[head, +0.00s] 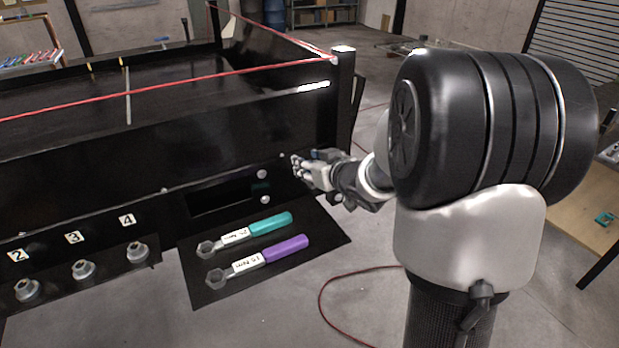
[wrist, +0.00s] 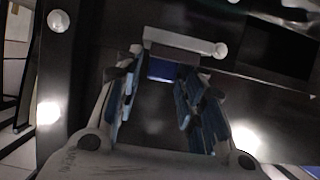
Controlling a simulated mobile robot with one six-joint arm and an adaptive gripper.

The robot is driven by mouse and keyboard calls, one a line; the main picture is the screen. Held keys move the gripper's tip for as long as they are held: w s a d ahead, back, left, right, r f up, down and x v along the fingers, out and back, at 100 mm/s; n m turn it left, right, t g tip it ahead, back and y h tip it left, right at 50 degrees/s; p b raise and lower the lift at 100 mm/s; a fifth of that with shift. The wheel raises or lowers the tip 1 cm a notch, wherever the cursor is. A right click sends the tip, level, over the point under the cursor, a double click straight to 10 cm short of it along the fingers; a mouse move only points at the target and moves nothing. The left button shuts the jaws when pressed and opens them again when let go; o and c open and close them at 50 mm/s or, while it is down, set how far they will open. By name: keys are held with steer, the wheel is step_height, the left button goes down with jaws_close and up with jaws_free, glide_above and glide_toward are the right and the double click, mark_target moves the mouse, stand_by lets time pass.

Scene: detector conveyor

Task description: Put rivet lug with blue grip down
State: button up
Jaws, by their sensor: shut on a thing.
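My gripper (head: 312,170) is close to the dark front panel of the conveyor, right of the dark opening. In the wrist view, my gripper (wrist: 163,92) is shut on the rivet lug with blue grip (wrist: 162,69). The blue part shows between the far ends of the two fingers. A grey bar with a round knob at its right end shows just beyond the blue part. I cannot tell whether the lug touches the panel. In the head view the lug is mostly hidden by the fingers.
A black shelf (head: 330,243) below holds a teal-handled wrench (head: 270,224) and a purple-handled wrench (head: 287,248). Numbered metal fittings (head: 83,269) stand on a ledge at left. A red cord (head: 170,87) runs along the conveyor top. A dark post (head: 343,100) rises behind my gripper.

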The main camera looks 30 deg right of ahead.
step_height(320, 180, up, 5)
steer(key=shift+f+p, duration=0.1)
steer(key=shift+p, duration=0.65)
steer(key=a+f+b, duration=0.1)
steer(key=a+f, duration=0.2)
steer(key=a, duration=0.5)
steer(key=a+f+b, duration=0.1)
steer(key=a+f, duration=0.2)
steer(key=a, duration=0.5)
steer(key=shift+s+a+f, duration=0.15)
steer(key=shift+a+f, duration=0.1)
steer(key=shift+f, duration=0.1)
